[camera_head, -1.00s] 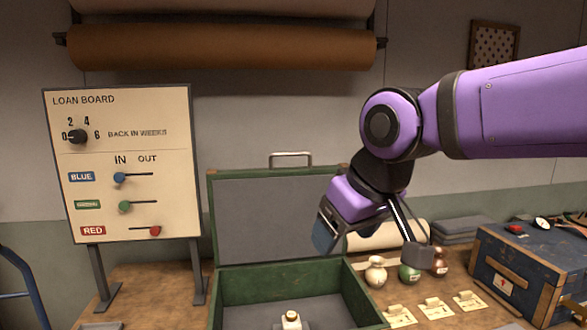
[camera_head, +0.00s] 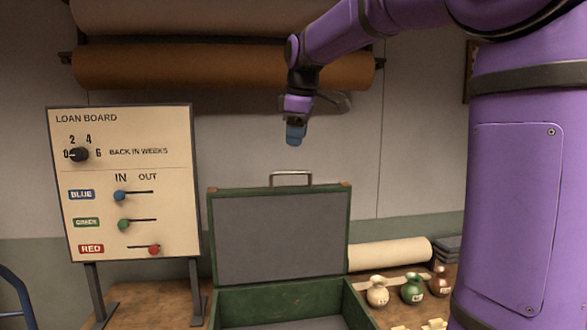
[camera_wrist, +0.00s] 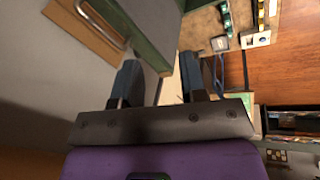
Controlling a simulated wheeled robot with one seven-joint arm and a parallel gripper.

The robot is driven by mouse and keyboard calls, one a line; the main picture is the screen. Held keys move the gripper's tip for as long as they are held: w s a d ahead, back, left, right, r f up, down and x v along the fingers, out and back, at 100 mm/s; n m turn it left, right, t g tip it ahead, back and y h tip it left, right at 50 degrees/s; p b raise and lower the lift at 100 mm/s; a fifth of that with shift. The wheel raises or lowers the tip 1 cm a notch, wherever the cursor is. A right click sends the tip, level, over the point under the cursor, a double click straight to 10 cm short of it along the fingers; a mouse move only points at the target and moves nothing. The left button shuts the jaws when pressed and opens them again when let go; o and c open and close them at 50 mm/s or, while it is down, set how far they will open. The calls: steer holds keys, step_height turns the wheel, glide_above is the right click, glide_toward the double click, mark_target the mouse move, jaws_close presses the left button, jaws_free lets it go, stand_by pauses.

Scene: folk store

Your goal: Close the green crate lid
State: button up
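The green crate (camera_head: 285,298) stands on the bench, cut off by the bottom of the head view. Its lid (camera_head: 280,235) is open and upright at the back, with the grey inner face towards the head camera and a metal handle (camera_head: 291,176) on its top edge. My gripper (camera_head: 294,135) hangs above the handle with its fingers pointing down; no contact shows. In the wrist view the two blue fingers (camera_wrist: 165,80) are apart with nothing clear between them, and a metal handle (camera_wrist: 103,24) shows at upper left.
The loan board (camera_head: 125,180) stands left of the crate. Brown rolls (camera_head: 220,66) hang on the wall behind. My arm covers the right side of the head view.

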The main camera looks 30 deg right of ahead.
mark_target(294, 172)
steer(key=w+d+n+g, duration=0.1)
steer(key=w+d+n, duration=0.1)
steer(key=w+d, duration=0.3)
steer(key=w+d+n, duration=0.2)
steer(key=w, duration=0.5)
steer(key=x, duration=1.1)
steer(key=shift+s+d+f, duration=0.1)
steer(key=shift+d+f, duration=0.1)
steer(key=shift+d, duration=0.15)
steer(key=shift+c, duration=0.4)
jaws_close()
